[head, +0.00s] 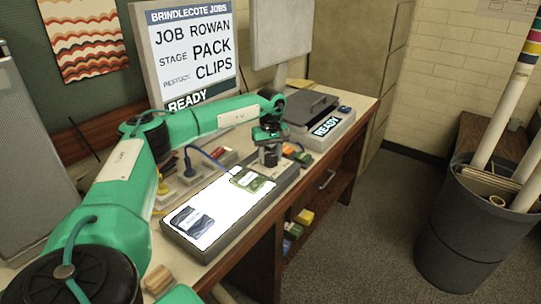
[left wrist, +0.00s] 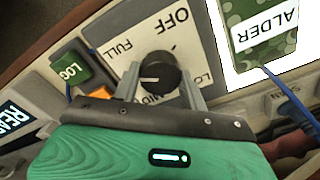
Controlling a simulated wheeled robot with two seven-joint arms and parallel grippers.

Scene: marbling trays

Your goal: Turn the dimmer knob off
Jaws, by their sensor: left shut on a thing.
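The dimmer knob (left wrist: 158,72) is a round black knob on a pale panel (left wrist: 190,45) printed OFF, FULL, MID and LO. Its white pointer line aims to the left of the left wrist view, roughly between FULL and MID, away from OFF. My left gripper (left wrist: 159,85) has one grey finger on each side of the knob and is shut on it. My right gripper is not in view.
The glowing light panel (head: 215,208) holds a green ALDER packet (head: 247,179) and a dark packet (head: 192,221). A blue cable (left wrist: 285,98) runs nearby. A READY device (head: 325,127) stands beyond.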

